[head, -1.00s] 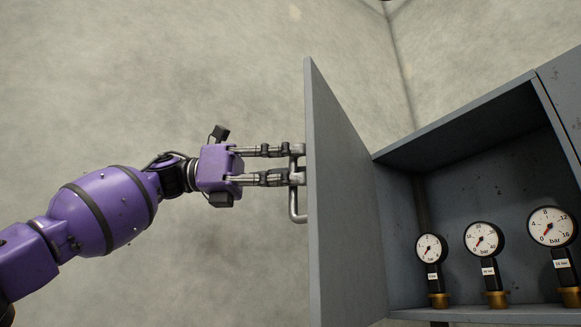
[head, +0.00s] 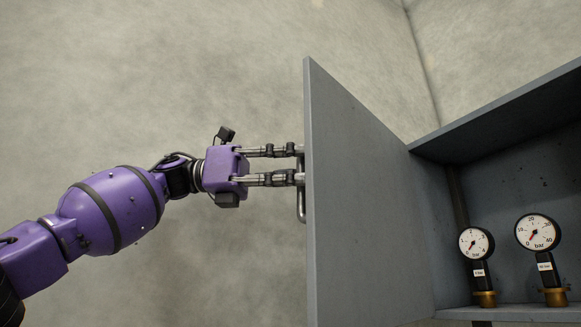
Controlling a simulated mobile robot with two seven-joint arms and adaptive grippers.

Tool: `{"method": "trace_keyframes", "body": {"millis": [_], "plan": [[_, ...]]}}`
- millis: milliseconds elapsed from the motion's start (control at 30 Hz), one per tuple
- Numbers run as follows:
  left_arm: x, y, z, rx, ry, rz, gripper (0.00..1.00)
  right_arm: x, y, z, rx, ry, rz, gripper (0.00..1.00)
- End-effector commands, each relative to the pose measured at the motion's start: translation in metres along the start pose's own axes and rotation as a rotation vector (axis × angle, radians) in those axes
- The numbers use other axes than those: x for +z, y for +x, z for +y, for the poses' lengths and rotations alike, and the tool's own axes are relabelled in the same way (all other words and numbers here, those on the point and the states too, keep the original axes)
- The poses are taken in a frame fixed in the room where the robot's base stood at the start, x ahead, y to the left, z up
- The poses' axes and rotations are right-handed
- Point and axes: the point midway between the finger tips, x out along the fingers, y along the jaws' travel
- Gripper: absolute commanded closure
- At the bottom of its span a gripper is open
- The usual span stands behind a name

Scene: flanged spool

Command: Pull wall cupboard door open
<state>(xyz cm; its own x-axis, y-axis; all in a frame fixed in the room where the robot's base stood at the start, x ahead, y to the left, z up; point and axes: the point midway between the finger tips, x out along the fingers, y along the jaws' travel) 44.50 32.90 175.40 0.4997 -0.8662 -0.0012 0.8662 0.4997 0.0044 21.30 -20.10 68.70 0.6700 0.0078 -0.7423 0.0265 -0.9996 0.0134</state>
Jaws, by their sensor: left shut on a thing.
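The grey wall cupboard (head: 495,105) is at the right of the head view. Its door (head: 360,200) stands wide open, hinged on the cupboard's left side, with its inner face towards me. A metal bar handle (head: 301,205) is on the door's outer side, at its left edge. My left gripper (head: 298,165) reaches in from the left and is shut on the handle; the door edge partly hides the fingertips. My right gripper is not in view.
Inside the cupboard, two pressure gauges on brass fittings stand on the bottom shelf: one gauge (head: 477,243) nearer the door and another gauge (head: 538,232) to its right. A plain wall (head: 150,80) lies behind. The space left of the door holds only my arm.

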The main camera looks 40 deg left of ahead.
Motion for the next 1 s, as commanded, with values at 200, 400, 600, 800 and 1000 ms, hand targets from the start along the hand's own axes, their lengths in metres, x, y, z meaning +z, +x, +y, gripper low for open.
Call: {"method": "trace_keyframes", "body": {"millis": [200,400,600,800,1000], "plan": [[0.0002,-0.0002,0.0066,0.018,-0.009,-0.006,1.0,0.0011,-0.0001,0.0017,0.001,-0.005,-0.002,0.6],[0.0003,0.0,0.0064,0.018,-0.008,-0.006,1.0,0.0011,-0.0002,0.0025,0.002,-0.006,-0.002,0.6],[0.0002,0.0003,0.0059,0.016,-0.007,-0.005,0.69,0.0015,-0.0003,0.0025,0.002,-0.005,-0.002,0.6],[-0.0008,0.0007,0.0058,0.015,-0.006,-0.003,0.69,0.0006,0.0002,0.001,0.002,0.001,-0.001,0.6],[-0.0016,0.001,0.0055,0.013,-0.006,-0.001,0.69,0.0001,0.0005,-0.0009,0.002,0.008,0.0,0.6]]}}
